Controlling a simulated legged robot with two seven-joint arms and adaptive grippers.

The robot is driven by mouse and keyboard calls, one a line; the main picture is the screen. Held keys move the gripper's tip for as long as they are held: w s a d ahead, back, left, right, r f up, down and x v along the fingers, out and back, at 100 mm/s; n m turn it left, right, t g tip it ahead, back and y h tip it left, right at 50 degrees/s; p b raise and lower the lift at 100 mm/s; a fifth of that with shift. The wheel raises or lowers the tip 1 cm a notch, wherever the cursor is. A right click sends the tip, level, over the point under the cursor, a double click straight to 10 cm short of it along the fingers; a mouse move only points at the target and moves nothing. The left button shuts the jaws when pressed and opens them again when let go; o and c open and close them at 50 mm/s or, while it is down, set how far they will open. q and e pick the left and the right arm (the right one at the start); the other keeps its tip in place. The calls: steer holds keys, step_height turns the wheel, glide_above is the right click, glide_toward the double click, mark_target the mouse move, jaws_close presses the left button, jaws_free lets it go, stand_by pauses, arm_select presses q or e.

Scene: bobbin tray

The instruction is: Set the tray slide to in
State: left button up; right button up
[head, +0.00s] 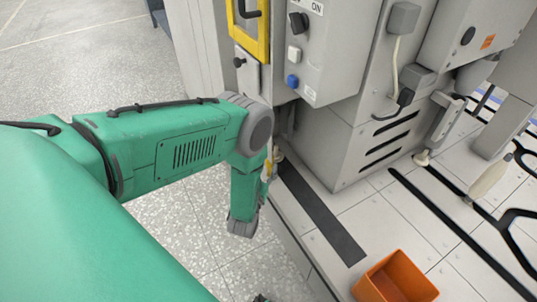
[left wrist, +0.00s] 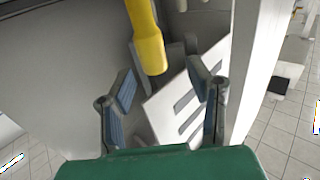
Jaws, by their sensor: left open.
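My left gripper (left wrist: 162,78) is open in the left wrist view, with blue-padded fingers and nothing between them. A yellow rounded handle (left wrist: 148,42) hangs from the top, just beyond the fingertips; I cannot tell whether it belongs to the tray slide. A pale slotted plate (left wrist: 185,110) shows behind the fingers. In the head view my green left arm reaches to the machine's left edge and bends down; its gripper is not clear there. A small yellow and white part (head: 268,170) shows beside the forearm. I cannot clearly make out the tray slide. My right gripper is not in view.
The grey machine has a control box (head: 317,60) with a black knob, white and blue buttons. A yellow frame (head: 262,43) with a dark handle is left of it. An orange bin (head: 370,290) stands on the tiled deck. Speckled floor (head: 70,45) is clear at left.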

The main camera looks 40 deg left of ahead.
arm_select(q)
steer(key=v, duration=0.6)
steer(key=shift+s+d, duration=0.25)
steer(key=shift+s, duration=0.05)
steer(key=s+d+f+m+g+h, duration=0.25)
steer(key=s+d+g+h, duration=0.25)
steer(key=s+d+g, duration=0.3)
steer(key=s+r+m+g+h, duration=0.1)
steer(key=s+r+g, duration=0.25)
steer(key=s, duration=0.45)
steer(key=s+r+m+g+h, duration=0.1)
steer(key=s+r+m+g, duration=0.2)
steer(key=s, duration=0.5)
step_height(320, 180, up, 16)
steer(key=n+g+p, duration=0.1)
steer(key=p, duration=1.5)
steer(key=shift+s+d, duration=0.25)
steer(key=shift+s, duration=0.05)
